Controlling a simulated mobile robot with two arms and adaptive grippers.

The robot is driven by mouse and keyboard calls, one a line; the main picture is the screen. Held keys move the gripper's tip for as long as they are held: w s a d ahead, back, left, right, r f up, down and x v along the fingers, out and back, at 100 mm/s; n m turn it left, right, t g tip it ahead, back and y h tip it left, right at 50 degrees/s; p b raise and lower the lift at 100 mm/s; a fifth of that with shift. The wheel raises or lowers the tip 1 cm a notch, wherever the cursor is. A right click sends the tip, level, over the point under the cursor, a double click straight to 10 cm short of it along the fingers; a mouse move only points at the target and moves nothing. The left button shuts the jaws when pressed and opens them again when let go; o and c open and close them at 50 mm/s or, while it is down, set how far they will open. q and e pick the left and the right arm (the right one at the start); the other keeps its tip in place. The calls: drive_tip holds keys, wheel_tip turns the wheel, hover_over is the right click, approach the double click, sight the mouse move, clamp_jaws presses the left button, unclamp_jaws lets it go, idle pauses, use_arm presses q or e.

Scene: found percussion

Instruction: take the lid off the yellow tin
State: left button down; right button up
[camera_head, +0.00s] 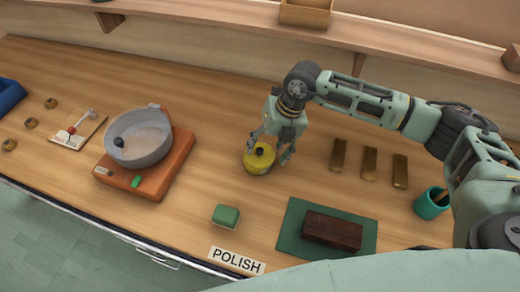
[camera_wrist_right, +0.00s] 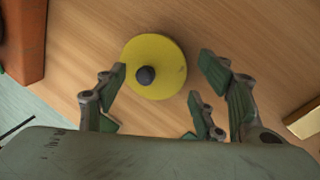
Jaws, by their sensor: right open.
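The yellow tin (camera_head: 257,167) stands on the wooden workbench, with its lid on and a dark round knob (camera_head: 259,151) on top. In the right wrist view the yellow lid (camera_wrist_right: 160,52) is seen from above with its dark knob (camera_wrist_right: 146,75). My right gripper (camera_head: 269,148) is open over the tin. I cannot tell whether a finger touches the tin. My left gripper is not in view.
An orange base (camera_head: 178,162) with a grey pan (camera_head: 150,150) stands left of the tin. A green block (camera_head: 226,215) lies in front, near a POLISH label (camera_head: 237,260). Several brass bars (camera_head: 369,163) and a dark brown block (camera_head: 332,231) on a green mat (camera_head: 289,231) lie right. A teal cup (camera_head: 428,206) stands far right.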

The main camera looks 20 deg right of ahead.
drive_tip(key=shift+f, duration=0.3)
drive_tip(key=c, duration=1)
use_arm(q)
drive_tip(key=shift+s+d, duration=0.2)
use_arm(e)
drive_tip(key=shift+r, duration=0.15)
